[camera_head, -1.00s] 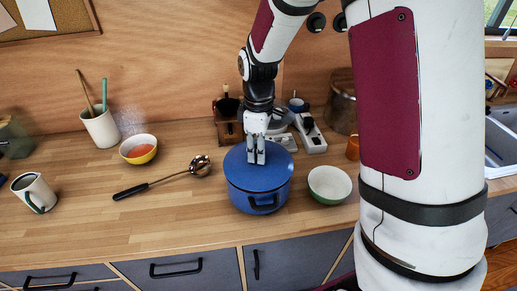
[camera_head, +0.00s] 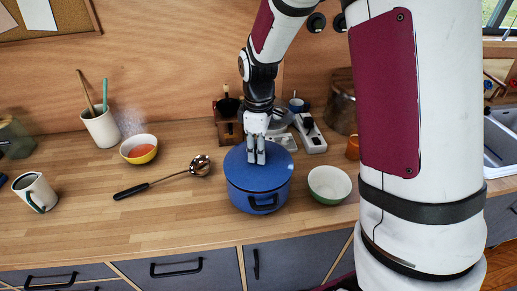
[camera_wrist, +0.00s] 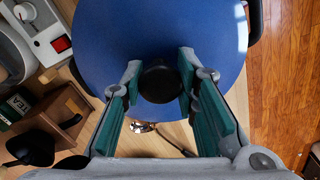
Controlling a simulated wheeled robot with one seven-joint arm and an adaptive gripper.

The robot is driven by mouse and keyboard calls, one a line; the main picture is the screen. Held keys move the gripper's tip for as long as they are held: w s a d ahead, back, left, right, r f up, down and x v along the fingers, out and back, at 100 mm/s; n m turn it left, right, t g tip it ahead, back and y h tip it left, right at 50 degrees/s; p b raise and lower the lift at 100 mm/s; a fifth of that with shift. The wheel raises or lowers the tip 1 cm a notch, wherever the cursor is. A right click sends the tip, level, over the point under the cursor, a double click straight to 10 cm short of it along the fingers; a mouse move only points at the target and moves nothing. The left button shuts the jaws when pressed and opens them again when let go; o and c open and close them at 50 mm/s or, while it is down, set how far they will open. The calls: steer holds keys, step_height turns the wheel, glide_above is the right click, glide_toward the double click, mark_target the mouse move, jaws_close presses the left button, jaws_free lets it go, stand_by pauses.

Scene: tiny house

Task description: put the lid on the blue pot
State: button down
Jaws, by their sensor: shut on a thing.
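The blue pot (camera_head: 258,199) stands upright on the wooden counter, with a dark handle on its front. The blue lid (camera_head: 276,176) lies over the pot's top and looks level; I cannot tell whether it is fully seated. My gripper (camera_head: 256,158) points down at the lid's middle. In the wrist view, the lid (camera_wrist: 115,45) fills the upper middle, and its round black knob (camera_wrist: 160,82) sits between the green-padded fingers of my gripper (camera_wrist: 158,85). The fingers are shut on the knob. The pot's wall is hidden there.
A ladle (camera_head: 165,180) lies left of the pot. A green and white bowl (camera_head: 329,185) stands close on the right. A power strip (camera_head: 311,134) lies behind. The front left counter is clear.

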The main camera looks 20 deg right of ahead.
steer(key=shift+f, duration=0.5)
stand_by(1.0)
steer(key=c, duration=1.2)
jaws_free()
steer(key=o, duration=0.5)
steer(key=shift+r+p, duration=1.1)
steer(key=shift+r, duration=2.4)
